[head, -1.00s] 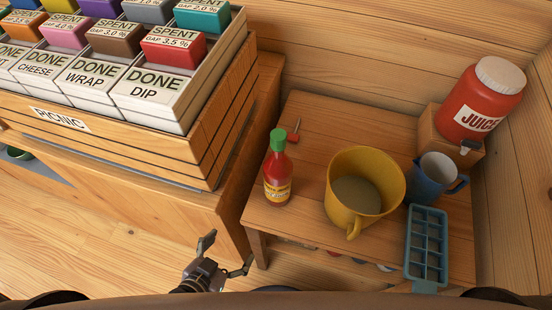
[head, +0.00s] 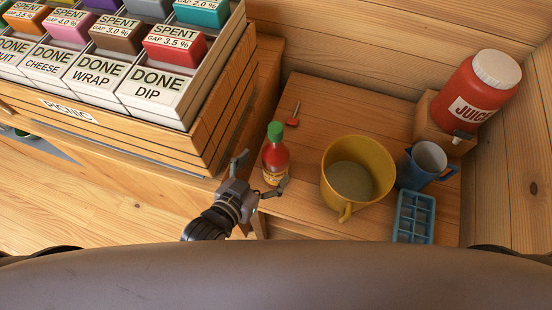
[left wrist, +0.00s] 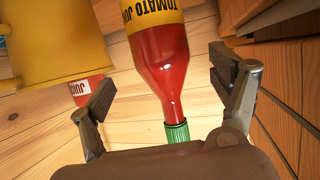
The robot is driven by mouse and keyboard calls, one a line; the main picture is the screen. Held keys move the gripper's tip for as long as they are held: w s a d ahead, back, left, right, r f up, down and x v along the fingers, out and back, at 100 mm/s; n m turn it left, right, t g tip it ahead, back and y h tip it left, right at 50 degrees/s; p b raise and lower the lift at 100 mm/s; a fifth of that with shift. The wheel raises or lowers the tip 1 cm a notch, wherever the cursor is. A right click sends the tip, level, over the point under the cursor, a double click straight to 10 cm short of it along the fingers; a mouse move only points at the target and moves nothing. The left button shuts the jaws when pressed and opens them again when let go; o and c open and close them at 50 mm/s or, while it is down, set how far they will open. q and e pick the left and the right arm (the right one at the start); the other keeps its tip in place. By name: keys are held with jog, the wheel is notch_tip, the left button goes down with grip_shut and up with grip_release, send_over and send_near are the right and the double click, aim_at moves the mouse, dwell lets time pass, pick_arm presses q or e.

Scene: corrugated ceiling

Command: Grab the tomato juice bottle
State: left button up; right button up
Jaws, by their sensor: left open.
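The tomato juice bottle (head: 275,158) is red with a green cap and a yellow label. It stands upright on the small wooden table, left of the yellow mug. My left gripper (head: 263,172) is open at the bottle's near left side in the head view. In the left wrist view the bottle (left wrist: 164,60) lies between the two spread fingers of the gripper (left wrist: 163,85), with a gap on each side. My right gripper is not in view.
A large yellow mug (head: 343,196) stands close right of the bottle. Beyond it are a blue pitcher (head: 422,163), a blue ice tray (head: 414,217) and a red juice jug (head: 474,95) on a wooden block. A picnic crate (head: 170,137) rises at left.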

aim_at(276, 153)
pick_arm(q)
jog(key=shift+x, duration=0.75)
jog(key=shift+w+d, duration=0.1)
jog(key=shift+w, duration=0.1)
jog(key=p+x, duration=0.2)
jog(key=x, duration=0.2)
jog(key=shift+w, duration=0.25)
jog(key=shift+w+d+f, duration=0.1)
jog(key=shift+w+f, duration=0.05)
jog(key=shift+c, duration=0.3)
jog(key=shift+c, duration=0.7)
grip_shut()
jog(key=shift+r, duration=0.3)
